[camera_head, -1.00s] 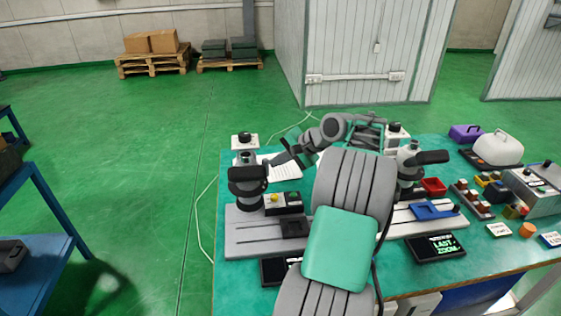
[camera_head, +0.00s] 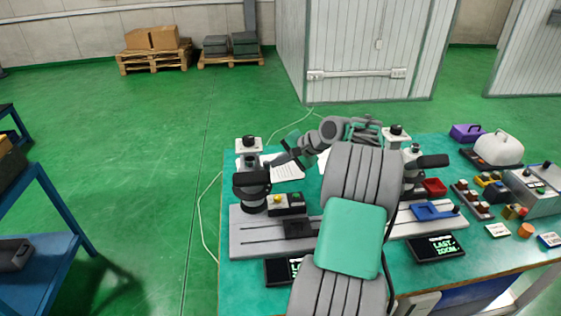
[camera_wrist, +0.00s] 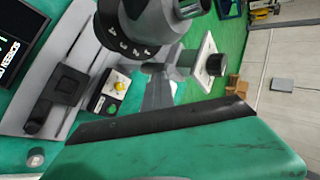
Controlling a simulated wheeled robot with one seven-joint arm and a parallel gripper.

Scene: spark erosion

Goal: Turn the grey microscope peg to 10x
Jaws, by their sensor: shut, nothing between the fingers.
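The grey microscope (camera_head: 252,183) stands on a grey base (camera_head: 250,242) at the left of the bench. In the wrist view its black ring (camera_wrist: 125,45) with white marks fills the upper middle; the marks are too small to read. I cannot make out the peg for certain. My gripper (camera_head: 285,155) is shut and empty, just right of the microscope head and near it. Its green finger with a black edge (camera_wrist: 165,122) crosses the lower wrist view. I cannot tell whether it touches the microscope. A display (camera_head: 282,270) in front is partly hidden by my arm.
A second microscope (camera_head: 412,165) with a blue stage (camera_head: 433,210) stands right, behind my arm. A "LAST ZOOM" display (camera_head: 436,249) lies before it. A button box (camera_head: 287,204) sits beside the grey microscope. Boxes and blocks crowd the bench's right side.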

